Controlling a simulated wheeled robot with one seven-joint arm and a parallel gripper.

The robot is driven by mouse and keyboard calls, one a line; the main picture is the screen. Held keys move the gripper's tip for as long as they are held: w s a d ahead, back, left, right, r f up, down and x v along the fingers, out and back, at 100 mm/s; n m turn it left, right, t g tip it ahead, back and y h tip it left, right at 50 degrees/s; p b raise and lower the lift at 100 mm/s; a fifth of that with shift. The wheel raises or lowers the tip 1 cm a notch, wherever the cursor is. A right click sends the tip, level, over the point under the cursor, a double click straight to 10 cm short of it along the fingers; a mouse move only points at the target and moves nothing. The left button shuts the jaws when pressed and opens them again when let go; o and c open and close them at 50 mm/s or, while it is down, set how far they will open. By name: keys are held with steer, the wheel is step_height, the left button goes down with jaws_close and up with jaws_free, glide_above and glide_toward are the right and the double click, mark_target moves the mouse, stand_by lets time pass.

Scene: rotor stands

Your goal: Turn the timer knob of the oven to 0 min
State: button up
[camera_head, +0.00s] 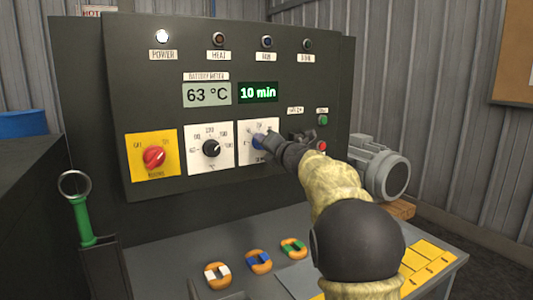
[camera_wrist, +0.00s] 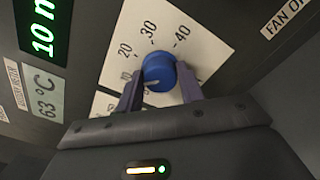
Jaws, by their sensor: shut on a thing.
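The blue timer knob (camera_head: 259,140) sits on a white dial plate (camera_head: 246,158) at the right of the oven's grey control panel. In the wrist view the knob (camera_wrist: 159,72) lies between the two fingers of my gripper (camera_wrist: 159,88), which is shut on it. The dial plate (camera_wrist: 205,48) shows the marks 20, 30 and 40; the lower marks are partly hidden by my fingers. The green timer display (camera_head: 258,92) reads 10 min. My arm and gripper cover part of the knob in the head view.
A white-plated temperature knob (camera_head: 211,148) and a red knob on a yellow plate (camera_head: 153,157) sit left of the timer. Green and red buttons (camera_head: 322,120) are close to the right. A grey motor (camera_head: 380,170) stands beside the panel. Several ring-shaped pieces (camera_head: 259,261) lie on the bench below.

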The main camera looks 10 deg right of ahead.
steer(key=shift+a+n+b, duration=0.1)
steer(key=shift+n+b, duration=2.9)
steer(key=shift+n, duration=1.7)
steer(key=o, duration=1)
steer(key=b+v, duration=0.2)
steer(key=v, duration=1.5)
steer(key=shift+s, duration=0.15)
